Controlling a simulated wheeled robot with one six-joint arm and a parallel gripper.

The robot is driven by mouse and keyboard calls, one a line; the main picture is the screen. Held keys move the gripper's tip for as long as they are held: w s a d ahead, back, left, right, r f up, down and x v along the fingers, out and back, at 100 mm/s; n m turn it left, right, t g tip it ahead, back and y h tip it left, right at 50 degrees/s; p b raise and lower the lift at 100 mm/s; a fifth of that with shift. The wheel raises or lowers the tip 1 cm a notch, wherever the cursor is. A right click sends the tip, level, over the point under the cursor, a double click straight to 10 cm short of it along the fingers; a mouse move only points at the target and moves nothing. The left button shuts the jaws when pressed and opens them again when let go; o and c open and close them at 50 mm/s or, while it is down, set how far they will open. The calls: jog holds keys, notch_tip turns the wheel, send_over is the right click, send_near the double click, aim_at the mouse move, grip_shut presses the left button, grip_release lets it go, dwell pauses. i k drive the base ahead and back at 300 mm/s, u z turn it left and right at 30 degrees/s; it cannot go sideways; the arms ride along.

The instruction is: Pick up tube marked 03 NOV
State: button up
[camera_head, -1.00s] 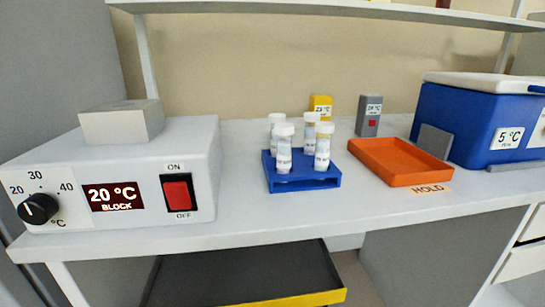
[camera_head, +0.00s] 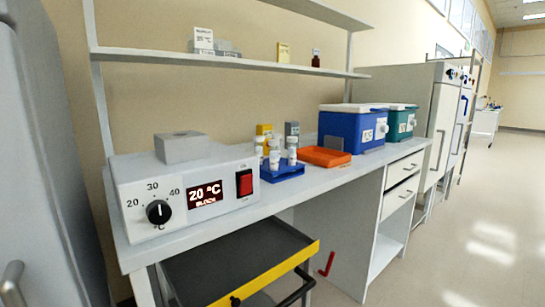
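Several white-capped tubes (camera_head: 292,151) stand upright in a blue rack (camera_head: 283,173) on the bench, right of the block heater. They carry white labels, too small to read here, so I cannot tell which one is marked 03 NOV. The tubes at the back are partly hidden by those in front. My gripper is not in view.
An orange tray (camera_head: 324,157), a blue cooler (camera_head: 348,128) and a teal cooler (camera_head: 400,124) stand to the right. A dark cart with a yellow edge (camera_head: 265,275) sits under the bench. The floor (camera_head: 460,220) at right is clear.

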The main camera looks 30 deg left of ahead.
aim_at(292, 141)
jog(key=u, duration=1.6)
